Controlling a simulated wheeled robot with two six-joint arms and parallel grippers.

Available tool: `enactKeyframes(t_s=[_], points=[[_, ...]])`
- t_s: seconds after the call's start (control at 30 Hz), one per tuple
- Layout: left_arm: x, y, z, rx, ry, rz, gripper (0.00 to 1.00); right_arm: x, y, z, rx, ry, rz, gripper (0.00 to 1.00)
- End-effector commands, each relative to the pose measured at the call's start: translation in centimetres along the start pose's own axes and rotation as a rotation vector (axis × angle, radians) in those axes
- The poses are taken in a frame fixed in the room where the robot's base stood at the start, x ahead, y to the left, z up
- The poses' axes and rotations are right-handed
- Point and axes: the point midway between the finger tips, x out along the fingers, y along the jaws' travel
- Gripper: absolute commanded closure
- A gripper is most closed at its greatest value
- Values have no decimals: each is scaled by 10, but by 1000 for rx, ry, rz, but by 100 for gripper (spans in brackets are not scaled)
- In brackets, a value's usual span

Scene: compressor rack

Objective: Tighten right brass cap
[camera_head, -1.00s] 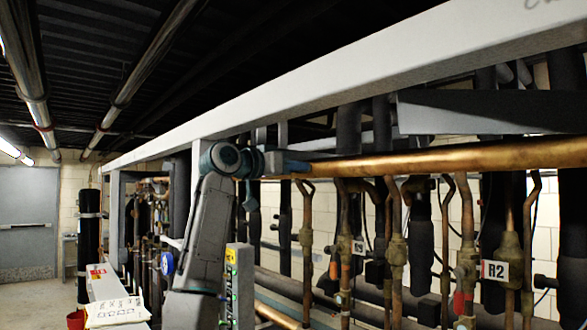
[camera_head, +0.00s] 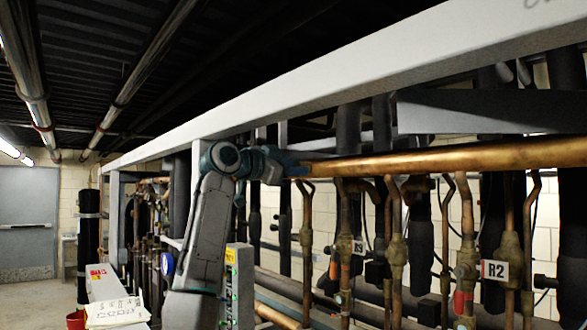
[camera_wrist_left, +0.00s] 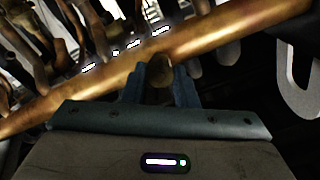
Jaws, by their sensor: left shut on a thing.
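A round brass cap (camera_wrist_left: 160,71) sits against the large copper pipe (camera_wrist_left: 100,84) in the left wrist view. The blue fingers of my left gripper (camera_wrist_left: 159,82) stand on both sides of the cap and are shut on it. The cap is hidden there by the gripper. I cannot tell how far the cap is screwed in. My right gripper is not in view.
A long pale beam (camera_head: 330,80) runs above the pipe. Vertical copper pipes with valves (camera_head: 397,250) and dark insulated pipes stand below and behind it. An R2 label (camera_head: 495,270) hangs at the right. A control box with buttons (camera_head: 238,285) stands below my arm.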

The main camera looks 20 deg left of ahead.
Motion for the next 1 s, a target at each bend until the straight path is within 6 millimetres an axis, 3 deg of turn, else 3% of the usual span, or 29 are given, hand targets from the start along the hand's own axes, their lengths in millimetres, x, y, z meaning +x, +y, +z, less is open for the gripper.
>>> enactKeyframes(t_s=[0.47, 0.5, 0.6, 1.0], points=[[0, 0, 0, 19, 0, 0, 97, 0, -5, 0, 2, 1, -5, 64], [0, 0, 0, 19, 0, 0, 72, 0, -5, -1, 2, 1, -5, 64], [0, 0, 0, 19, 0, 0, 52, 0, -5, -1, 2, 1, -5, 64], [-7, 0, 2, 20, 1, -2, 52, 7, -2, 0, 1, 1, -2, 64]])
